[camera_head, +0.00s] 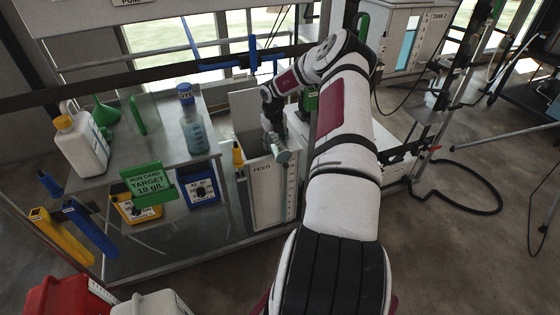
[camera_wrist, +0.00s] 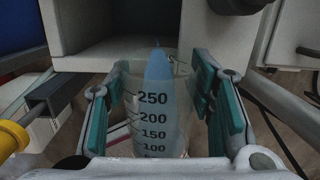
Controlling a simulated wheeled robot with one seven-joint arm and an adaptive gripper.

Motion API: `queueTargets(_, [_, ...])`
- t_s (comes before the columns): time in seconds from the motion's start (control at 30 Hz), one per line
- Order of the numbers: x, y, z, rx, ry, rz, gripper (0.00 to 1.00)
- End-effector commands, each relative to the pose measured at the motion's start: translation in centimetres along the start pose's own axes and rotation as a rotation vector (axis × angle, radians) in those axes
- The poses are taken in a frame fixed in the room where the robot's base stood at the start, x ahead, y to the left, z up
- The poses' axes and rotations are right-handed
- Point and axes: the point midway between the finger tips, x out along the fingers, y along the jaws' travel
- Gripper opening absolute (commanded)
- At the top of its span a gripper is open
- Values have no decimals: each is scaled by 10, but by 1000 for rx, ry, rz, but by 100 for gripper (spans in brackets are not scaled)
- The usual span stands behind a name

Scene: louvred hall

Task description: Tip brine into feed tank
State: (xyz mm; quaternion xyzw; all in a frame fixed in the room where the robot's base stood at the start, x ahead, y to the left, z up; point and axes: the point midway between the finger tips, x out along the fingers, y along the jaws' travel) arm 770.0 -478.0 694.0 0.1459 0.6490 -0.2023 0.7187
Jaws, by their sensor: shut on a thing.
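My gripper (camera_head: 272,130) is over the open top of the feed tank (camera_head: 268,200), a grey box marked FEED. In the wrist view my gripper (camera_wrist: 165,105) has its teal pads on both sides of a clear graduated beaker (camera_wrist: 150,118) with marks up to 250. The beaker's mouth (camera_head: 281,156) shows small in the head view; the beaker looks tilted. A pale blue liquid (camera_wrist: 158,68) narrows to a point at its lip, in front of the dark tank opening. I cannot tell whether liquid is falling. The tank's inside is mostly hidden.
Left of the tank, a metal bench (camera_head: 160,150) bears a blue-capped bottle (camera_head: 194,125), a white jug (camera_head: 82,147) and a green funnel (camera_head: 105,112). A second tank (camera_head: 405,45) stands behind right. Floor at right has a hose (camera_head: 485,165).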

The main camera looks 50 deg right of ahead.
Motion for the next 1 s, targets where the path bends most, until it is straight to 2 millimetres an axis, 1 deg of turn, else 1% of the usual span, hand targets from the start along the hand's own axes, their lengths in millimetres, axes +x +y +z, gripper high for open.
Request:
queueTargets(0.33, [1,0,1,0,7,-2,15])
queueTargets(0.67, [1,0,5,-3,69,-5,15])
queueTargets(1.0, [0,-1,3,-3,67,-4,15])
